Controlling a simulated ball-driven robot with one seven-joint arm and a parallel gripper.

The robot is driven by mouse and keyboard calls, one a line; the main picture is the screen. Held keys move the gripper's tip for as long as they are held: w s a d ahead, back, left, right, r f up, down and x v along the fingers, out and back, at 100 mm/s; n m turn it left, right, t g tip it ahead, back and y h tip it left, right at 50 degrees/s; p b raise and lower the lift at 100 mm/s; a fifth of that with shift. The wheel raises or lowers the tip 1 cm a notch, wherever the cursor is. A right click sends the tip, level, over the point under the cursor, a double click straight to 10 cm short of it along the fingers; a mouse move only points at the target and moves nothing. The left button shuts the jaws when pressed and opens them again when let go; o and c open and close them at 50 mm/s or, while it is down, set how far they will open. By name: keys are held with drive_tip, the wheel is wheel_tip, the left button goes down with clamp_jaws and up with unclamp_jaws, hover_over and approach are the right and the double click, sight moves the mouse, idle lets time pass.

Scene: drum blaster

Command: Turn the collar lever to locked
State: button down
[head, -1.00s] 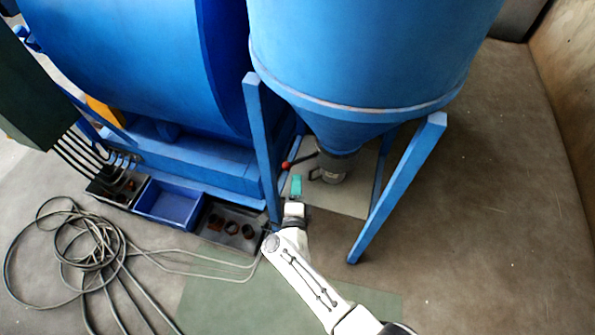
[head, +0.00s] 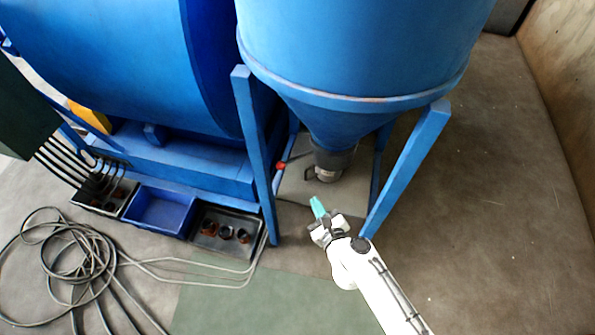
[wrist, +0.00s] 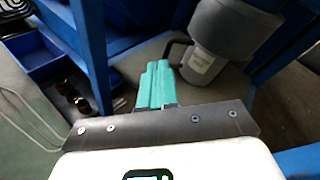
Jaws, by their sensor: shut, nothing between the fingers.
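The collar (head: 333,158) is the grey fitting at the bottom of the blue hopper's cone, with a dark loop handle (head: 309,174) on its left side. The lever's red knob (head: 281,165) shows left of the collar, close to a blue leg; the lever arm is hard to make out. My gripper (head: 317,205), with teal fingers, is shut and empty, below and in front of the collar and apart from it. In the wrist view, the fingers (wrist: 155,83) point toward the grey collar (wrist: 233,28); the red knob does not show there.
Blue hopper legs (head: 257,155) and (head: 405,165) stand on either side of the collar. A blue bin (head: 128,210) and a black tray with several brown rings (head: 205,250) lie at left, beside coiled cables (head: 62,262). The floor at right is open.

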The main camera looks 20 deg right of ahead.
wheel_tip(320, 180, up, 5)
drive_tip(key=s+d+m+t+y+b, duration=0.1)
drive_tip(key=s+m+t+y, duration=0.1)
drive_tip(key=s+m+y, duration=0.1)
approach(292, 161)
drive_tip(key=w, duration=0.6)
drive_tip(key=shift+w+f, duration=0.4)
drive_tip(key=shift+f, duration=0.1)
drive_tip(key=shift+w, duration=0.1)
drive_tip(key=w, duration=0.1)
drive_tip(key=w+a+b, duration=0.1)
drive_tip(key=w, duration=0.1)
drive_tip(key=shift+w, duration=0.25)
drive_tip(key=shift+r, duration=0.1)
drive_tip(key=shift+w+a+r, duration=0.1)
